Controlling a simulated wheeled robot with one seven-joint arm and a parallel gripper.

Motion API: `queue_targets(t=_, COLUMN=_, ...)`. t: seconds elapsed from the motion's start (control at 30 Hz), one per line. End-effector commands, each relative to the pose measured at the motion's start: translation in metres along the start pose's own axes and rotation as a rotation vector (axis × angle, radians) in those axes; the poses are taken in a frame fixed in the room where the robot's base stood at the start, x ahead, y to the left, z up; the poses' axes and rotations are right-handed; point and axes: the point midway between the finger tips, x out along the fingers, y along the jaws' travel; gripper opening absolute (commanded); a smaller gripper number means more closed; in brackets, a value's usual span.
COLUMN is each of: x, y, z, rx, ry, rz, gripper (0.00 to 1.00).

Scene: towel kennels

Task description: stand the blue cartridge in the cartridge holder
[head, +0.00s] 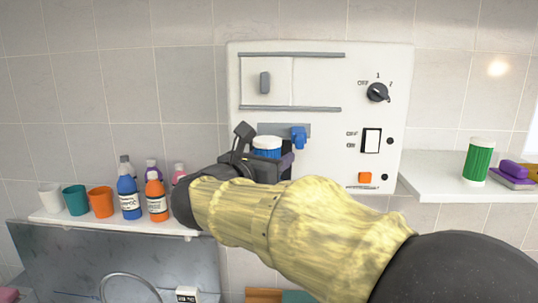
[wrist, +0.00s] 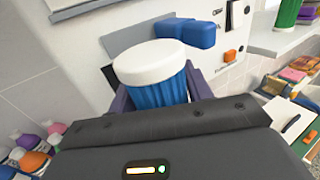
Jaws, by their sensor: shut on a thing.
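The blue cartridge (wrist: 160,92) is ribbed, with a wide white cap, and stands roughly upright between my gripper's fingers. In the head view the cartridge (head: 266,153) is in front of the white wall panel. My gripper (head: 264,166) is shut on it; the fingers (wrist: 158,95) flank its body in the wrist view. Just behind the cartridge is a grey plate (head: 270,127) with a blue lever-like part (head: 299,137) to the right, which looks like the cartridge holder. The cartridge and gripper hide its lower part, so I cannot tell whether the cartridge touches it.
The white panel (head: 325,80) has a sliding door, a dial (head: 377,92) and a switch (head: 371,140). A left shelf (head: 160,222) holds cups and several bottles. A right shelf (head: 425,177) bears a green canister (head: 478,161) and a purple item (head: 513,172).

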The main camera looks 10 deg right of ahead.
Motion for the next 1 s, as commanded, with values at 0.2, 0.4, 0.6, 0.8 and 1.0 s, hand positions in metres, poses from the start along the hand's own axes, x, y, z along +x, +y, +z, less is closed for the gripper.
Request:
queue_targets(t=0.2, x=0.011, y=0.005, z=0.001, rx=-0.002, ry=0.000, rz=0.000, gripper=0.25)
queue_targets(t=0.4, x=0.021, y=0.010, z=0.000, rx=-0.001, ry=0.000, rz=-0.001, gripper=0.25)
queue_targets(t=0.6, x=0.031, y=0.016, z=-0.002, rx=-0.002, ry=0.000, rz=0.000, gripper=0.25)
queue_targets(t=0.8, x=0.041, y=0.020, z=-0.004, rx=-0.002, ry=0.000, rz=-0.001, gripper=0.25)
queue_targets(t=1.0, x=0.052, y=0.025, z=-0.006, rx=-0.002, ry=-0.001, rz=0.000, gripper=0.25)
